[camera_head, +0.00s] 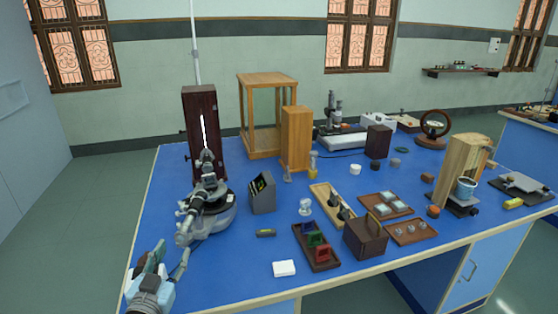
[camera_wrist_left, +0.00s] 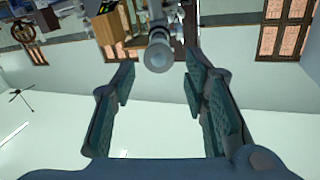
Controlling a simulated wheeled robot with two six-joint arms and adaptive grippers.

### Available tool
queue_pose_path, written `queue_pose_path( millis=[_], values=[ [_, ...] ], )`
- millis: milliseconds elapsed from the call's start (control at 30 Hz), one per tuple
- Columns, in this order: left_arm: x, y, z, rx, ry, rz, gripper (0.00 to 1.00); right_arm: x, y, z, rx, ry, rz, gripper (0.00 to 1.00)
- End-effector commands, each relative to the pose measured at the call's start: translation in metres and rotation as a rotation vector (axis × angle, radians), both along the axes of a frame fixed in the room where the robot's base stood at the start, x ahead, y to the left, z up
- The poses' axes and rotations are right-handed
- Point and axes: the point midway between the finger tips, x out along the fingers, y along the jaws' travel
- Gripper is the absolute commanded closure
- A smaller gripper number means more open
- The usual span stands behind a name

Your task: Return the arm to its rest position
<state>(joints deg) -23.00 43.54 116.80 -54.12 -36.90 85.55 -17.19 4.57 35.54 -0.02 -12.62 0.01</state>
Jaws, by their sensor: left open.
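My left gripper (camera_head: 166,262) is at the lower left of the head view, over the front left corner of the blue-topped bench (camera_head: 215,275). Its two fingers are spread, with nothing between them. In the left wrist view the open fingers (camera_wrist_left: 158,95) show against the pale wall. The spectrometer (camera_head: 212,215), with its grey round base and telescope tube, stands just beyond the gripper, apart from it in the head view. The end of a tube (camera_wrist_left: 158,55) shows beyond the fingertips in the wrist view. My right gripper is in neither view.
A tall dark wooden case (camera_head: 201,130) stands behind the spectrometer. A grey slotted holder (camera_head: 262,193), a tray of coloured blocks (camera_head: 301,256), a brown box (camera_head: 365,238) and a white block (camera_head: 284,268) lie to the right. The front left bench top is mostly clear.

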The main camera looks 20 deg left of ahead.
Motion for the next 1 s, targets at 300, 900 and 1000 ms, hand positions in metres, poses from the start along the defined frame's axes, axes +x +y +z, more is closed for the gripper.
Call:
queue_pose_path(
  millis=[300, 900, 1000],
  values=[
    [-0.065, -0.012, -0.077, -0.088, 0.334, 0.242, 0.59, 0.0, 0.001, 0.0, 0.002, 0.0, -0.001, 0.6],
    [-0.207, -0.18, -0.241, -0.223, 1.266, -0.173, 0.59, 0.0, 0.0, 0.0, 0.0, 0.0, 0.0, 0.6],
    [-0.208, -0.175, -0.288, -0.23, 1.289, -0.162, 0.59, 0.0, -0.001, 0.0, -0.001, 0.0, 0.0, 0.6]
  ],
)
